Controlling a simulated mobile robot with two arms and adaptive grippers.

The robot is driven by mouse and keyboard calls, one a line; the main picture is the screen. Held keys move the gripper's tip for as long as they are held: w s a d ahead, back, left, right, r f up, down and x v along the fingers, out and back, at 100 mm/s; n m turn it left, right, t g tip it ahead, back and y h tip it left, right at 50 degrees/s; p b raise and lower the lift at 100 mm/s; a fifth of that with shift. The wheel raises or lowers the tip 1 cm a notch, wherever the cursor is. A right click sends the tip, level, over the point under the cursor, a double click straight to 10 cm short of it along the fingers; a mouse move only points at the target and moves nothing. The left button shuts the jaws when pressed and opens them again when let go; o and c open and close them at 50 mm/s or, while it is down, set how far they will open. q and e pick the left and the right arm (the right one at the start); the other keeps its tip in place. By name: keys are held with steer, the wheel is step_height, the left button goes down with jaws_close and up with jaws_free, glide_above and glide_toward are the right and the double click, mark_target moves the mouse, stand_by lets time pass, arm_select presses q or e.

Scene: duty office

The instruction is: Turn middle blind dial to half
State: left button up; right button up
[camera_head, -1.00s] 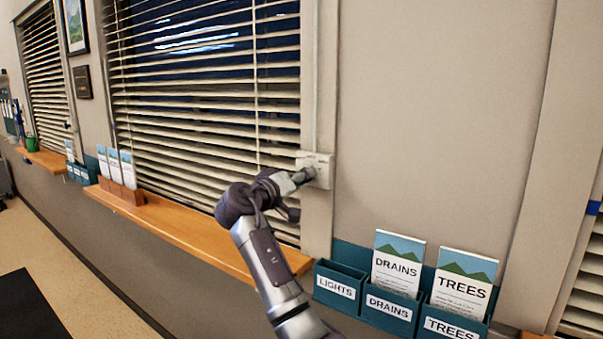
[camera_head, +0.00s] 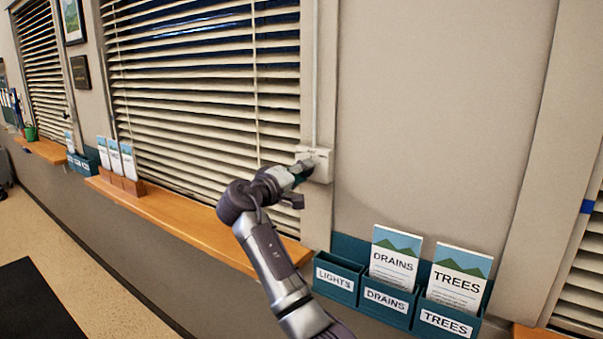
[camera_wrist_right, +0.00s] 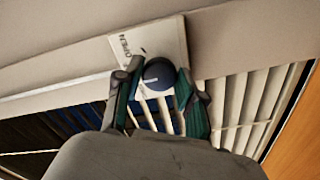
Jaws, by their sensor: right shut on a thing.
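The middle blind's dial (camera_wrist_right: 159,74) is a round, dark blue knob with a light pointer line, on a white control plate (camera_head: 318,158) fixed to the right frame of the middle window. Lettering on the plate in the right wrist view is partly hidden. My right gripper (camera_head: 302,170) is at the plate, and in the right wrist view its two fingers (camera_wrist_right: 158,86) are shut around the dial. In the head view the gripper hides the dial. The middle blind (camera_head: 200,90) has tilted slats with narrow dark gaps. My left gripper is not in view.
A wooden sill (camera_head: 190,220) runs under the middle window, with a brochure holder (camera_head: 125,184) at its left. Teal pockets (camera_head: 385,308) with DRAINS and TREES leaflets are on the wall, below right of the plate. The wall right of the plate is bare.

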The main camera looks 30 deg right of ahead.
steer(key=o, duration=1.1)
steer(key=v, duration=1.2)
steer(key=shift+a, duration=0.1)
steer(key=shift+w, duration=0.1)
